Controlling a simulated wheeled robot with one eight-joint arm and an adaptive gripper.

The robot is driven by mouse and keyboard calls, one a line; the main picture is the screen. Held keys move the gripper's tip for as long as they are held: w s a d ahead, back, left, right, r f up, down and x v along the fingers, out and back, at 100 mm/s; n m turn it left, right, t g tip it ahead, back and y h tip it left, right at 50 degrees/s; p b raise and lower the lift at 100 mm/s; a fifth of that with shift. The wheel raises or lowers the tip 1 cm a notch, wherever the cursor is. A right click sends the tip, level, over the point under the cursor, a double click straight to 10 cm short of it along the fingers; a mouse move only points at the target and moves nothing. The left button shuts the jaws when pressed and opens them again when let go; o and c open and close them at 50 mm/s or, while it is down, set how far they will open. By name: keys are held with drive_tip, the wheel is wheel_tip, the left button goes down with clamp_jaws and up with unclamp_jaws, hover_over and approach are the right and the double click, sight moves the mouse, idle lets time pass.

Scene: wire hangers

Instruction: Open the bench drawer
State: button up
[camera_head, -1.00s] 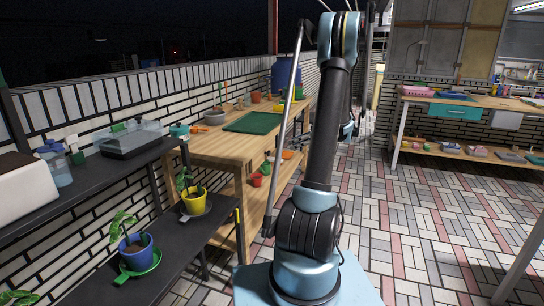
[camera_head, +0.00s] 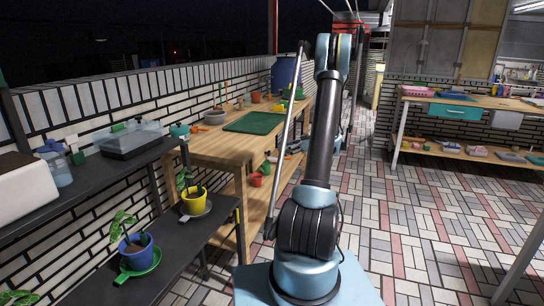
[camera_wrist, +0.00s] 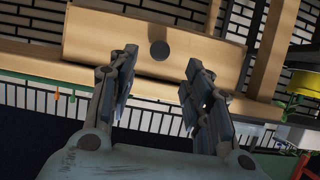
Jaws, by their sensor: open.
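In the wrist view, a light wooden drawer front (camera_wrist: 108,38) with a dark round knob (camera_wrist: 159,50) faces my gripper. My gripper (camera_wrist: 161,60) is open, with one finger on each side of the knob in the picture. The knob appears a little beyond the fingertips, and I see no contact. The drawer looks shut. The wooden bench (camera_head: 205,145) stands left of my arm in the head view. Its drawer front cannot be made out there, and my gripper is mostly hidden behind my arm.
A dark shelf (camera_head: 160,240) with potted plants stands at the near left. A green mat (camera_head: 252,123) and pots lie on the bench. Another bench with a teal drawer (camera_head: 455,111) stands at the far right. The tiled floor (camera_head: 430,220) right of me is clear.

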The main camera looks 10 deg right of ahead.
drive_tip(key=x, duration=0.8)
drive_tip(key=shift+a+f, duration=0.15)
drive_tip(key=shift+a, duration=0.05)
clamp_jaws()
